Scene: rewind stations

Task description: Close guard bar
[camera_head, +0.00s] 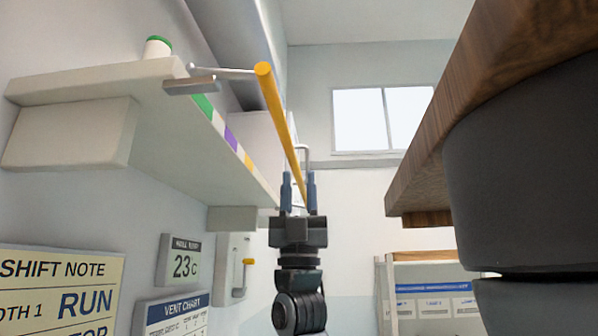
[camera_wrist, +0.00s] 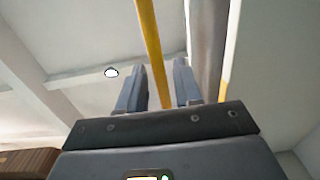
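The guard bar (camera_head: 279,110) is a long yellow rod on thin pale arms beside a wall shelf. In the head view it slopes from upper left down toward my gripper (camera_head: 299,175). The two blue-grey fingers of my gripper point up and stand apart, with the bar's lower end showing between them. In the wrist view the bar (camera_wrist: 150,40) runs between the fingers of my gripper (camera_wrist: 158,65) and passes out of sight behind the gripper body. Gaps show on both sides of the bar, so the fingers are not closed on it. I cannot tell how deep it sits between them.
A pale shelf (camera_head: 140,92) juts from the left wall, bearing a green-topped spool (camera_head: 158,46) and coloured labels along its edge. A wooden top (camera_head: 500,95) over a dark round body fills the right side. Signs (camera_head: 62,290) hang at lower left. A window (camera_head: 383,120) is at the back.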

